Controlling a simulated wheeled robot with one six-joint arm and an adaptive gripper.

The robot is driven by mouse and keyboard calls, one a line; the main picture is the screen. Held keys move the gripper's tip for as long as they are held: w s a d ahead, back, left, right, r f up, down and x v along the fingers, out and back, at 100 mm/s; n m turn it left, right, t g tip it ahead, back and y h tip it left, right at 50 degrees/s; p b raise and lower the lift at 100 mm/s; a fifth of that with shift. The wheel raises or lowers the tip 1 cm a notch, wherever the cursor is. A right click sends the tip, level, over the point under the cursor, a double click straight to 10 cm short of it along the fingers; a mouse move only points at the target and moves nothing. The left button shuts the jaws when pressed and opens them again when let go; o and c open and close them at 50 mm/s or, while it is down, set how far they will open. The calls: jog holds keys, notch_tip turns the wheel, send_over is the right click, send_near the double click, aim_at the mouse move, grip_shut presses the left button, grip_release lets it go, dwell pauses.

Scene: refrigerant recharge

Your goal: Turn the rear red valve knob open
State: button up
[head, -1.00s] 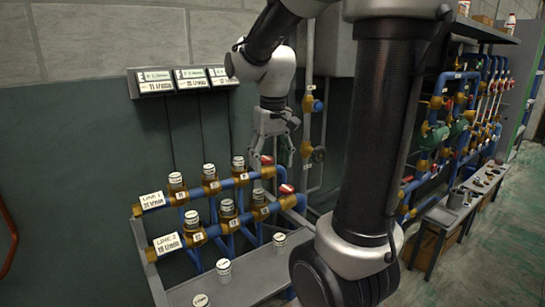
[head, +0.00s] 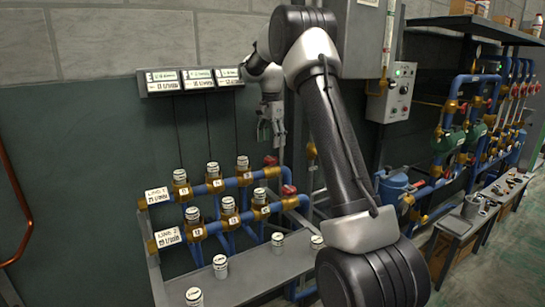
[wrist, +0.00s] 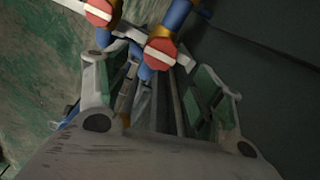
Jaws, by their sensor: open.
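The rear red valve knob (head: 270,160) sits at the right end of the upper, rear blue pipe line. In the wrist view the knob nearer the dark wall panel, which I take as the rear one (wrist: 160,52), is a red octagon with a white bar. The front red knob (head: 289,190) is on the lower line and also shows in the wrist view (wrist: 99,11). My gripper (head: 271,138) is open and empty, pointing down above the rear knob, apart from it. In the wrist view, my fingers (wrist: 163,100) spread on both sides below the knob.
Several white-capped brass meters (head: 181,185) line both pipes. Loose white-capped canisters (head: 220,266) stand on the grey bench (head: 250,276). Display panels (head: 192,80) hang on the wall. A grey control box (head: 393,92) and a blue tank (head: 393,184) are to the right.

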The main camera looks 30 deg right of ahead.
aim_at(271, 158)
notch_tip(271, 158, down, 7)
jog(key=shift+r, duration=0.1)
jog(key=shift+c, duration=0.2)
jog(key=c, duration=1)
